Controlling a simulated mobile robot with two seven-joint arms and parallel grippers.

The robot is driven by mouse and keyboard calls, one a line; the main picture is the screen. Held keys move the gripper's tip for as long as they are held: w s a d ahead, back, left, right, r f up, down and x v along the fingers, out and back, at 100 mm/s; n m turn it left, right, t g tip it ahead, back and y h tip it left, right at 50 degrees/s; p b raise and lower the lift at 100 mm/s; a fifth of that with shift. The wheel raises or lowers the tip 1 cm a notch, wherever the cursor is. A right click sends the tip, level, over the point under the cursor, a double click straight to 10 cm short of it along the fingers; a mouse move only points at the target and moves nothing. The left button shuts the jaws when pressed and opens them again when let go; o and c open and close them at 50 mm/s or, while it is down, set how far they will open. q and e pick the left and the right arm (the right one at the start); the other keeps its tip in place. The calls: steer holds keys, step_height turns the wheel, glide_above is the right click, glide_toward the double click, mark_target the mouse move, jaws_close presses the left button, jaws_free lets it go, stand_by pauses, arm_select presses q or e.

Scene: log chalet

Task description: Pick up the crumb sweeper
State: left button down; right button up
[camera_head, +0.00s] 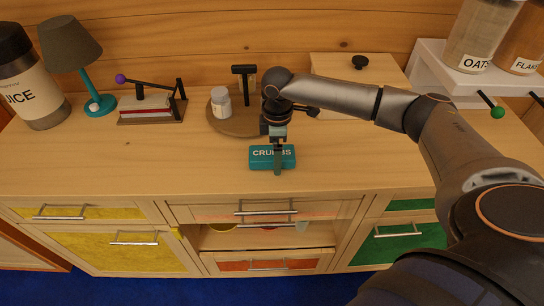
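The crumb sweeper (260,161) is a small teal block with white lettering, partly covered, that seems to read "CRUMBS". It is on the wooden cabinet top, near the middle. My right gripper (278,157) points down over it from above. One finger hangs across the block's front face and hides part of the lettering. The other finger is hidden, so I cannot tell whether the gripper is closed on the block or only around it. My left gripper is not in view.
Behind stand a round wooden board (236,127) with a white jar (221,103), and a wooden box (330,70) with a dark knob. A lamp (72,45) and a juice bottle (32,85) stand at left. A white shelf (432,75) holds jars at right. The front counter is clear.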

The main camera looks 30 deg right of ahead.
steer(key=c, duration=1.4)
